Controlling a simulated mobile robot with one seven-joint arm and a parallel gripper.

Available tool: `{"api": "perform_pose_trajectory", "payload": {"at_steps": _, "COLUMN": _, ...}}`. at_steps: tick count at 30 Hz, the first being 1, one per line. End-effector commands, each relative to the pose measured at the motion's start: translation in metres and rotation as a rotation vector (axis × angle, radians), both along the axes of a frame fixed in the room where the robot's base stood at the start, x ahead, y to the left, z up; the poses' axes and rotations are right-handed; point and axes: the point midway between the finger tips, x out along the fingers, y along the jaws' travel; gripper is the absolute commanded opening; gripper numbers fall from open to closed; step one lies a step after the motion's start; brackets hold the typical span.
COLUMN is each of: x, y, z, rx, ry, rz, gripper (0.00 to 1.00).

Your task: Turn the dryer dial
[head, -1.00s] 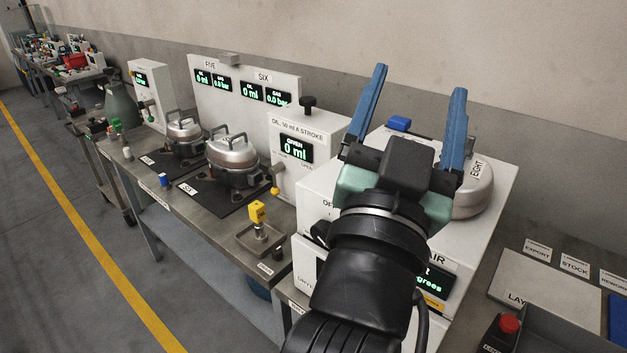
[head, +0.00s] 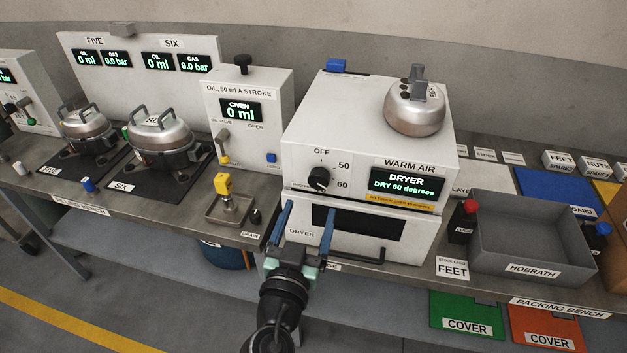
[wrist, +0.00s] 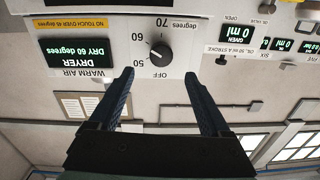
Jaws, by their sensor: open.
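The dryer dial (head: 319,178) is a round black knob on the white dryer's (head: 300,150) front, left of its green display (head: 407,184), which reads "DRYER, DRY 60 degrees". OFF, 50 and 60 are printed around it. The dial also shows in the wrist view (wrist: 160,52), upside down, with 70 visible too; its pointer is too small to read surely. My gripper (head: 308,207) is open and empty, with blue fingers, in front of the dryer below the dial. In the wrist view the fingertips (wrist: 160,73) lie either side of the dial's line, apart from it.
A silver compressor (head: 414,112) stands on top of the dryer. The dryer's lower drawer (head: 370,250) with a dark handle is behind my gripper. A yellow-topped fitting in a tray (head: 222,208) and the oil unit (head: 245,130) stand left. A grey crate (head: 530,240) stands right.

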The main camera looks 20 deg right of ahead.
Motion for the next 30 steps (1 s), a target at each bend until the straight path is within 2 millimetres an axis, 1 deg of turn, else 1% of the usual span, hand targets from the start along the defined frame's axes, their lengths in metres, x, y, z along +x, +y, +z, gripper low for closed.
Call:
{"api": "perform_pose_trajectory", "payload": {"at_steps": 1, "x": 0.009, "y": -0.006, "z": 0.004, "rx": 0.000, "ry": -0.001, "rz": -0.002, "gripper": 0.81}}
{"api": "perform_pose_trajectory", "payload": {"at_steps": 6, "x": 0.033, "y": -0.022, "z": 0.003, "rx": 0.001, "ry": 0.000, "rz": -0.004, "gripper": 0.81}}
{"api": "perform_pose_trajectory", "payload": {"at_steps": 9, "x": 0.045, "y": -0.029, "z": 0.003, "rx": 0.002, "ry": -0.001, "rz": -0.001, "gripper": 0.81}}
{"api": "perform_pose_trajectory", "payload": {"at_steps": 13, "x": 0.057, "y": -0.037, "z": 0.002, "rx": 0.000, "ry": -0.001, "rz": -0.002, "gripper": 0.81}}
{"api": "perform_pose_trajectory", "payload": {"at_steps": 19, "x": 0.066, "y": -0.042, "z": 0.001, "rx": -0.001, "ry": -0.001, "rz": 0.001, "gripper": 0.81}}
{"api": "perform_pose_trajectory", "payload": {"at_steps": 27, "x": 0.067, "y": -0.043, "z": 0.000, "rx": -0.001, "ry": -0.001, "rz": 0.001, "gripper": 0.81}}
{"api": "perform_pose_trajectory", "payload": {"at_steps": 28, "x": 0.067, "y": -0.042, "z": 0.000, "rx": -0.001, "ry": -0.001, "rz": 0.001, "gripper": 0.80}}
{"api": "perform_pose_trajectory", "payload": {"at_steps": 30, "x": 0.067, "y": -0.042, "z": 0.000, "rx": -0.001, "ry": -0.001, "rz": 0.001, "gripper": 0.67}}
